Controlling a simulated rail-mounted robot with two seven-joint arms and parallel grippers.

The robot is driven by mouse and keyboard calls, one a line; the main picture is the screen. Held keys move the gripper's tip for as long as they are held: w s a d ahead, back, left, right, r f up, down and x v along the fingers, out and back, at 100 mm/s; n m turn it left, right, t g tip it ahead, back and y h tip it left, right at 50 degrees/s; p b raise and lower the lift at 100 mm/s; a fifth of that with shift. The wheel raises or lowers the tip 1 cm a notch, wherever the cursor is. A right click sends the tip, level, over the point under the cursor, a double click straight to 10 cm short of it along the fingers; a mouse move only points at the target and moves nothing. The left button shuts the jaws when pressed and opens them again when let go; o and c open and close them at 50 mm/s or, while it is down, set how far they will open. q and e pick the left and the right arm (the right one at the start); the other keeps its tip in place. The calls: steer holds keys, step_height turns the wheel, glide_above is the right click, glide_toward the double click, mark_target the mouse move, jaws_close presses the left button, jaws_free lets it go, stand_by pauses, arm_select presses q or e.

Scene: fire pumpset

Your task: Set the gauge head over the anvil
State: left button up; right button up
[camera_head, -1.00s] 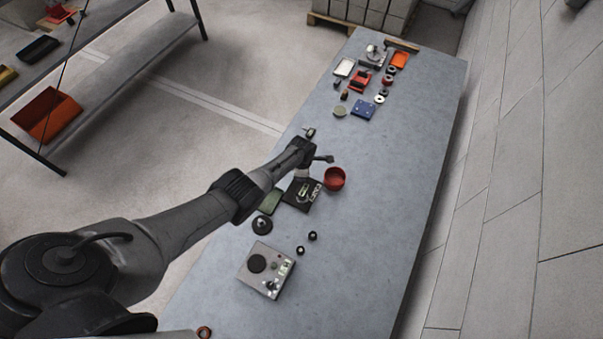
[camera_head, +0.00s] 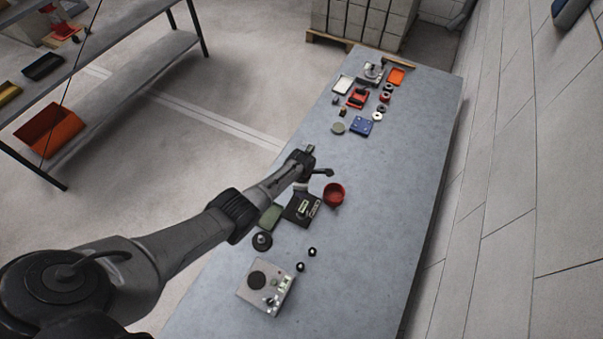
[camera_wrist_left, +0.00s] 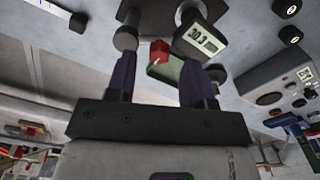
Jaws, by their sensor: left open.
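My left gripper (camera_head: 318,161) hangs above the bench, beyond a black plate (camera_head: 306,208) that carries a pale readout. Its two fingers (camera_wrist_left: 158,66) stand apart and hold nothing visible. In the left wrist view, a unit with a digital readout (camera_wrist_left: 203,37), likely the gauge head, shows past the right fingertip. A grey round post (camera_wrist_left: 125,37) shows past the left fingertip; I cannot tell if it is the anvil. A small red block (camera_wrist_left: 159,50) shows between the fingertips. Contact with any of these cannot be told. My right gripper is not in view.
A red bowl (camera_head: 334,196) stands right of the black plate, a green pad (camera_head: 270,216) left of it. Nearer are a black disc (camera_head: 262,241), two small black knobs (camera_head: 312,252) and a grey box (camera_head: 258,292).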

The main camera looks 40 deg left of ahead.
arm_select(q)
step_height(320, 180, up, 11)
steer(key=p, duration=0.2)
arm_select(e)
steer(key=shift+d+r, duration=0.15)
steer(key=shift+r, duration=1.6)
arm_select(q)
steer(key=shift+r, duration=0.1)
